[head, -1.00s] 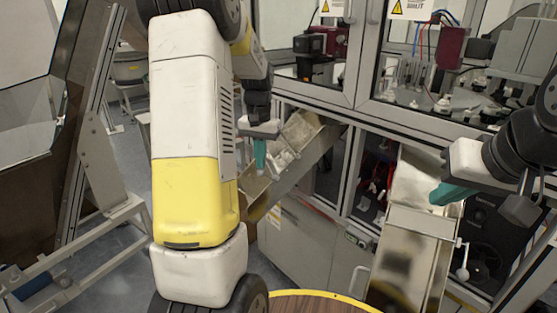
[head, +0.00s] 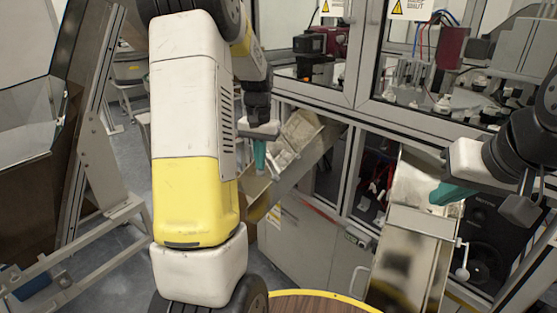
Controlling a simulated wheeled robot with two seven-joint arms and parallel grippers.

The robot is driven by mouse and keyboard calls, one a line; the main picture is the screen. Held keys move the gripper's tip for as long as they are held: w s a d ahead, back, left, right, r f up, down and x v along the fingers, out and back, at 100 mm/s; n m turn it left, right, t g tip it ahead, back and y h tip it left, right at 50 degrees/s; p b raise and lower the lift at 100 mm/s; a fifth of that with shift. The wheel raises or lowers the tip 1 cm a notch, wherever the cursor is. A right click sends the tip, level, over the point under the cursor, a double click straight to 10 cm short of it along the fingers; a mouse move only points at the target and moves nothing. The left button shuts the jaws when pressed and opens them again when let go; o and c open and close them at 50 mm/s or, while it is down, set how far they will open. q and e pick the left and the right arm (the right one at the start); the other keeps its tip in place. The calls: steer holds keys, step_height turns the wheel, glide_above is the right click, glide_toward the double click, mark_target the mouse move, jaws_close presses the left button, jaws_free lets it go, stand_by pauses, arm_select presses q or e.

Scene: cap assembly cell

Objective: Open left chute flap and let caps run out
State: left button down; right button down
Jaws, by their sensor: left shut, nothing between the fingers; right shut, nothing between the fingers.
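The left chute (head: 298,148) slopes down to the left out of the machine, with pale caps visible in its upper part. My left gripper (head: 260,158) is shut and empty, its teal fingers pointing down at the chute's lower part; whether they touch the flap I cannot tell. The left flap is small and partly hidden behind my gripper and arm. The right chute (head: 412,240) has a metal plate across it and whitish contents above. My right gripper (head: 450,193) is shut and empty, its teal fingers over the upper right chute.
The glazed machine cabinet (head: 365,70) fills the back. A round wooden surface with a yellow rim (head: 325,293) is at the bottom. A grey metal frame (head: 95,180) stands at left. My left arm blocks the middle-left view.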

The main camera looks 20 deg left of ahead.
arm_select(q)
steer(key=shift+s+a+f, duration=0.15)
steer(key=shift+a+f, duration=0.05)
steer(key=shift+f, duration=0.25)
steer(key=shift+s+a+f, duration=0.1)
steer(key=shift+a+f, duration=0.05)
steer(key=shift+f, duration=0.35)
steer(key=shift+s+a+f, duration=0.1)
steer(key=shift+a+f, duration=0.05)
steer(key=shift+f, duration=0.3)
steer(key=shift+s+a+f, duration=0.1)
steer(key=shift+f, duration=1.3)
